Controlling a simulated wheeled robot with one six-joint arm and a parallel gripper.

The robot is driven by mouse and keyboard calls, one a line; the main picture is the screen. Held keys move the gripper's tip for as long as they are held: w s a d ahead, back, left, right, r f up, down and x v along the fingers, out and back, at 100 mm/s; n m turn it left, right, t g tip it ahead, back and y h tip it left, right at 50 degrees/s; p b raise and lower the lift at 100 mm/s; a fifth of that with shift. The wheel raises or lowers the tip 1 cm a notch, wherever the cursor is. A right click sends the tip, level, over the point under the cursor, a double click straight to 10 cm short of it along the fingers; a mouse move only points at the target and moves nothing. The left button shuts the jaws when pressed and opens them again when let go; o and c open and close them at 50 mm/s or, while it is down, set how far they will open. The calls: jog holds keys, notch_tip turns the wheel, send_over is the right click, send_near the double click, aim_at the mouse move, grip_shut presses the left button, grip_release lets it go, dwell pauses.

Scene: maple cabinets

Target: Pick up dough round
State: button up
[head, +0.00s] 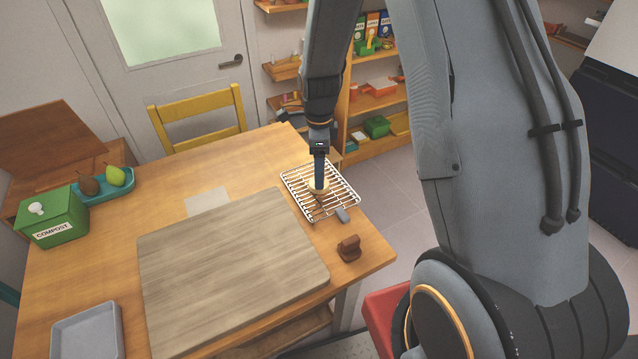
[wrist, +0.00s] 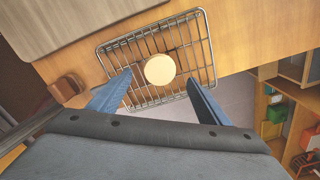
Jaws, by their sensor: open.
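The dough round is a small pale disc (wrist: 160,69) lying on a wire rack (wrist: 112,62) in the wrist view. In the head view the dough round (head: 313,185) is partly hidden behind my gripper (head: 319,186), and the wire rack (head: 345,191) sits at the table's right corner. In the wrist view my gripper (wrist: 158,92) is open, with one blue finger to the left of the dough round and one to the right. The fingers appear apart from it. I cannot tell how high the fingertips are above the rack.
A large wooden board (head: 230,265) covers the table's middle. A green compost box (head: 52,216), a teal tray with pears (head: 105,190) and a grey tray (head: 88,335) stand left.

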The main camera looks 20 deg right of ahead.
aim_at(311, 185)
jog(key=shift+f+p, duration=0.8)
jog(key=shift+f, duration=1.4)
jog(key=c, duration=1.1)
